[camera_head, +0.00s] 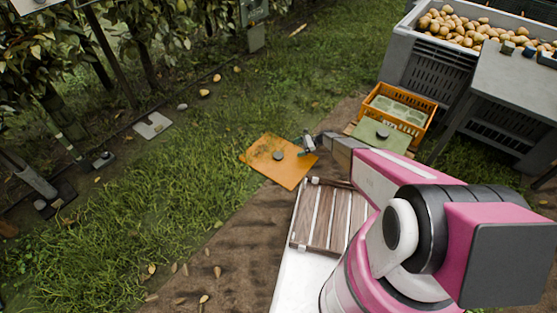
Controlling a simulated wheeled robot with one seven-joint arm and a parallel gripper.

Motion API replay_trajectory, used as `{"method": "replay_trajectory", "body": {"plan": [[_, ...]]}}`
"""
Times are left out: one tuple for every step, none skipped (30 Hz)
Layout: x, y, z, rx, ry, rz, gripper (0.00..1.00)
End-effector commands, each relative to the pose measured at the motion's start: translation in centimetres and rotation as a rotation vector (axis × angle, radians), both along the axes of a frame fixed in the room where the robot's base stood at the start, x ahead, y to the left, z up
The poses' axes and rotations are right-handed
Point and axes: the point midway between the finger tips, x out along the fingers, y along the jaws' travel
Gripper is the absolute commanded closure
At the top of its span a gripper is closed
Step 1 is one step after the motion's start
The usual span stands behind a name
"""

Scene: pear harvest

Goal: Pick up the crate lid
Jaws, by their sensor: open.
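A flat orange panel (268,171) with a dark round knob (278,155) on top looks like the crate lid. It lies on the grass and bare soil left of my arm. My gripper (305,145) is open, small in the view, over or beside the panel's right corner, to the right of the knob. I cannot tell whether it touches the panel. An orange crate (428,104) with pale contents stands farther back right. A green panel (368,142) with a dark knob lies in front of that crate.
A slatted wooden piece (322,219) lies beneath my arm. A grey bin (402,58) full of pears and a grey table (512,85) stand at the back right. Leafy trees line the left. Grass left of the orange panel is mostly clear.

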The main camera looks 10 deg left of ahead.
Motion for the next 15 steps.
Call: {"method": "replay_trajectory", "body": {"plan": [[0.4,0.5,-1.0,0.008,0.019,-0.009,0.0],[0.4,0.7,-1.3,0.011,0.028,-0.013,0.0],[0.3,1.0,-1.6,0.014,0.036,-0.017,0.0],[0.3,1.2,-1.7,0.015,0.038,-0.018,0.0],[0.2,1.4,-1.8,0.017,0.04,-0.019,0.0],[0.0,1.7,-1.9,0.017,0.04,-0.019,0.0],[-0.1,2.0,-2.0,0.017,0.04,-0.019,0.0],[-0.3,2.2,-2.1,0.017,0.04,-0.019,0.0],[-0.5,2.7,-2.3,0.017,0.04,-0.019,0.0],[-0.6,3.0,-2.5,0.017,0.04,-0.019,0.0],[-0.8,3.4,-2.7,0.017,0.04,-0.019,0.0],[-1.0,4.0,-2.9,0.016,0.039,-0.018,0.0],[-1.1,4.4,-3.1,0.016,0.039,-0.018,0.0],[-1.3,4.8,-3.2,0.015,0.038,-0.018,0.0],[-1.4,5.1,-3.4,0.016,0.038,-0.019,0.0]]}}
